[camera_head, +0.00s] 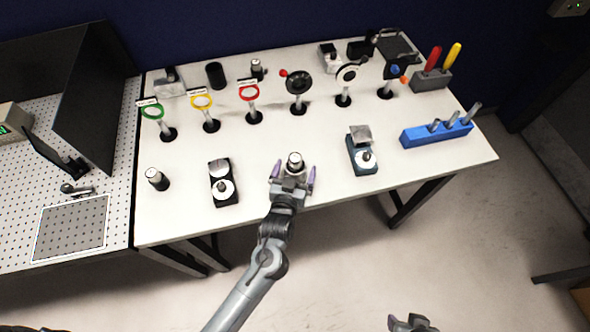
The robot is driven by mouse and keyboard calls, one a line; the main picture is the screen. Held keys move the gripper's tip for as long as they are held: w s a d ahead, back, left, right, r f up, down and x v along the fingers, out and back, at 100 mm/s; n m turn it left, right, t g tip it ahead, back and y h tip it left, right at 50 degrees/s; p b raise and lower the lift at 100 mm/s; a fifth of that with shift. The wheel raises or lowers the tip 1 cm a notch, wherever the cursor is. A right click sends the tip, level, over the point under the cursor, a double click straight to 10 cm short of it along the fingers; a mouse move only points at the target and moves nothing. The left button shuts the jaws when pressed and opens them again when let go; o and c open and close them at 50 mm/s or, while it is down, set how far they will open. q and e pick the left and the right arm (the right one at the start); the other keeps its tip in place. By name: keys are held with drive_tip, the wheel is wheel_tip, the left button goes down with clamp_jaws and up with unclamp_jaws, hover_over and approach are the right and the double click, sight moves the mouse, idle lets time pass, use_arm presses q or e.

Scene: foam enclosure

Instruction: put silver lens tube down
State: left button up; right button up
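The silver lens tube (295,159) is at the front middle of the white table, standing upright with its silver top facing up. My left gripper (294,171) reaches in from the front edge. Its two purple-tipped fingers are spread, one on each side of the tube, and look slightly apart from it. The tube's lower part is hidden by the gripper, so its contact with the table is not clear. My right gripper (411,324) is at the bottom edge, away from the table and partly cut off; its opening is unclear.
Flat-based devices stand left (223,184) and right (363,152) of the tube. A black-and-silver cylinder (157,180) is farther left. A blue holder (436,133) is at right. Behind stands a row of post mounts, including a red ring (249,92). Bare table separates them.

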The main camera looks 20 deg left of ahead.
use_arm(q)
drive_tip(key=shift+r, duration=0.2)
drive_tip(key=p+v, duration=0.1)
drive_tip(key=v, duration=1.1)
